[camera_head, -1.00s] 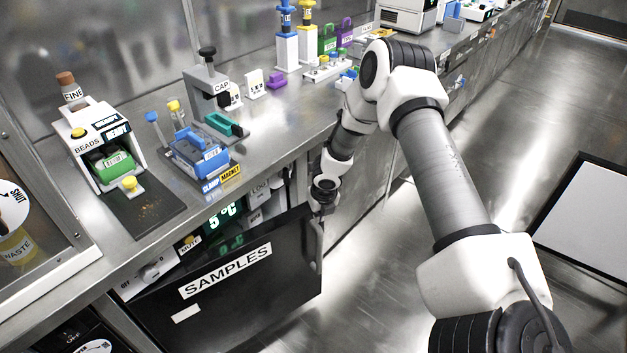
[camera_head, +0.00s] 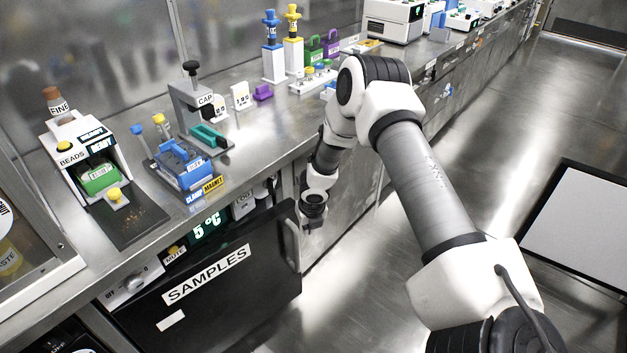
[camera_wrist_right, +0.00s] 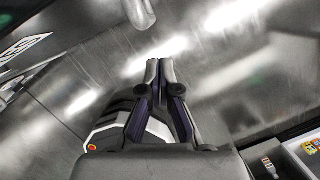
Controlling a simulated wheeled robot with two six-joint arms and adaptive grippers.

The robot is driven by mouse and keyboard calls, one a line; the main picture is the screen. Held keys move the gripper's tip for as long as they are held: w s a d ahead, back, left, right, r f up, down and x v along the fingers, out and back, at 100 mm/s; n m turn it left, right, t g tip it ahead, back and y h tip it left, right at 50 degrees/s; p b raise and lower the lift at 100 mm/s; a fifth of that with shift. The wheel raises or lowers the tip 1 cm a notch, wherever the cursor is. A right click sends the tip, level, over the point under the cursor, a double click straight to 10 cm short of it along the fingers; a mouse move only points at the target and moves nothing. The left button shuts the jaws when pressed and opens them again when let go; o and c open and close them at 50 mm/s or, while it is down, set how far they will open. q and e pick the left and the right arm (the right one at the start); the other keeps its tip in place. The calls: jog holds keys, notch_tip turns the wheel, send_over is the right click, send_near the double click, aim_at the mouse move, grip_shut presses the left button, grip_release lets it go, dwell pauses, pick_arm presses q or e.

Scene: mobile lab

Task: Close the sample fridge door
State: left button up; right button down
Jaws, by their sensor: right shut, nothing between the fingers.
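The sample fridge door (camera_head: 240,285) is a black panel with a white SAMPLES label (camera_head: 206,274). It stands partly open below the bench, with a gap along its top edge. Its grey handle (camera_head: 293,245) is at the right edge. My right gripper (camera_head: 311,222) is just right of the handle's upper end, shut and empty. In the right wrist view the shut fingers (camera_wrist_right: 162,66) point at bare floor, with the handle (camera_wrist_right: 138,12) ahead at the top, apart from them. The label (camera_wrist_right: 22,48) shows at top left. I cannot tell in the head view whether the gripper touches the door. My left gripper is out of view.
The fridge's 5 °C display (camera_head: 207,229) shows behind the door. The bench (camera_head: 268,135) above carries a bead station (camera_head: 85,165), a blue clamp magnet rack (camera_head: 183,168) and a capper (camera_head: 192,100). The floor (camera_head: 375,275) right of the door is clear.

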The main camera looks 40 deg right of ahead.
aim_at(275, 220)
jog(key=d+p+v, duration=0.1)
jog(key=v, duration=0.9)
jog(key=w+a+r+m+t+y+b, duration=0.1)
jog(key=w+a+r+m+t+y, duration=0.1)
jog(key=w+a+r+t+y, duration=0.4)
jog(key=w+a+r+m+t+y+b, duration=0.15)
jog(key=a+t, duration=0.25)
jog(key=a, duration=0.4)
jog(key=s+d+f+m+t+h+b, duration=0.35)
jog(key=s+d+f+m+b, duration=0.2)
jog(key=f, duration=0.45)
jog(key=s+d+f+m+t+h+b, duration=0.2)
jog(key=s+d+f+m+h+b, duration=0.3)
jog(key=f, duration=0.5)
jog(key=shift+y, duration=0.8)
jog(key=w+b, duration=0.1)
jog(key=w, duration=0.3)
jog(key=w+b, duration=0.1)
jog(key=w, duration=0.3)
jog(key=w+a+b, duration=0.1)
jog(key=w, duration=0.3)
jog(key=shift+r, duration=0.25)
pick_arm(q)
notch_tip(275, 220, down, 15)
pick_arm(e)
jog(key=shift+w, duration=0.3)
